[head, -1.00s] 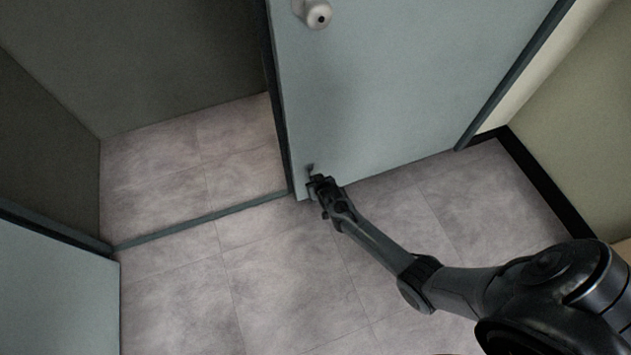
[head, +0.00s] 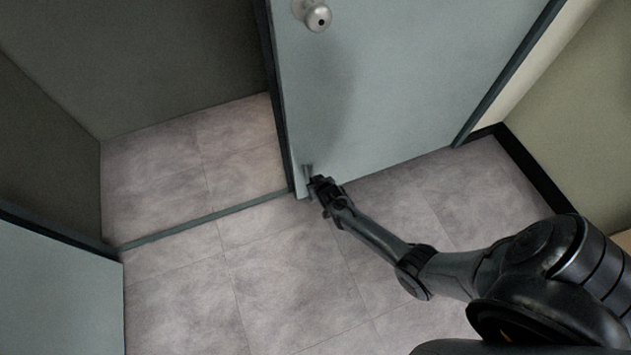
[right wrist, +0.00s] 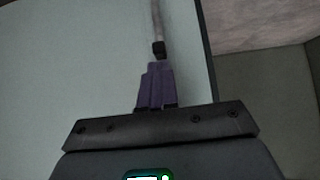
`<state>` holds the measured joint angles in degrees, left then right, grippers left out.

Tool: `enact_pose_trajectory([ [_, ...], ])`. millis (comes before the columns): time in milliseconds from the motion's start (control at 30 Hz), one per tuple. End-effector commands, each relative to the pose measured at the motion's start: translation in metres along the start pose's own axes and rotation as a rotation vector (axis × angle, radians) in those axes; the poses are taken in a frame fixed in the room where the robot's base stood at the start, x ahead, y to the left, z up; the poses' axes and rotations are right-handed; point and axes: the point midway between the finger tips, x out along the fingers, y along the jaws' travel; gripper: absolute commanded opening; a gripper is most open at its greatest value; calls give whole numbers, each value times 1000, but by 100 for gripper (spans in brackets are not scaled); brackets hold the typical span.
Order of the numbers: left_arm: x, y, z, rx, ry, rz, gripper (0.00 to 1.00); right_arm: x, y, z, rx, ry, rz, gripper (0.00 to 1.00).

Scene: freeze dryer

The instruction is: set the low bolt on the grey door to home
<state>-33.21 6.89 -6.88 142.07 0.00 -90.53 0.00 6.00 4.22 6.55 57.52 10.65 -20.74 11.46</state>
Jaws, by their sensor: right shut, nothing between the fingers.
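The grey door (head: 400,80) fills the upper middle of the head view. Its low bolt (head: 308,171) is a small metal piece near the door's bottom left corner. In the right wrist view the bolt (right wrist: 157,22) is a thin upright rod along the door face, with a dark end just above my fingers. My right gripper (head: 316,182) is shut and empty, right at the lower end of the bolt. Its purple fingers (right wrist: 157,82) point at the dark end; I cannot tell whether they touch it. My left gripper is not in view.
A round door knob (head: 318,17) sits higher on the door. A dark threshold strip (head: 205,222) crosses the tiled floor to the left. Another pale panel (head: 55,295) stands at the lower left. The floor (head: 280,290) in front is clear.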

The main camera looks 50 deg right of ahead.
Motion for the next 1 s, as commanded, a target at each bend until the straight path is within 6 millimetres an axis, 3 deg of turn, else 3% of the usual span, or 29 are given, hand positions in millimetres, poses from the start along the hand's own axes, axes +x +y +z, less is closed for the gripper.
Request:
enact_pose_trajectory([
  [33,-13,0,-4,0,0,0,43,-10,0,-10,0,1,-1,0],
  [200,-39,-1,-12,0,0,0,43,-28,-1,-28,-1,4,-2,0],
  [500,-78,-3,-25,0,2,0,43,-84,-1,-24,-2,6,-3,0],
  [733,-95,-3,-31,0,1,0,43,-111,-2,-23,-1,7,-3,0],
  [1000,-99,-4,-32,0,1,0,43,-120,-1,-22,-1,8,-3,0],
])
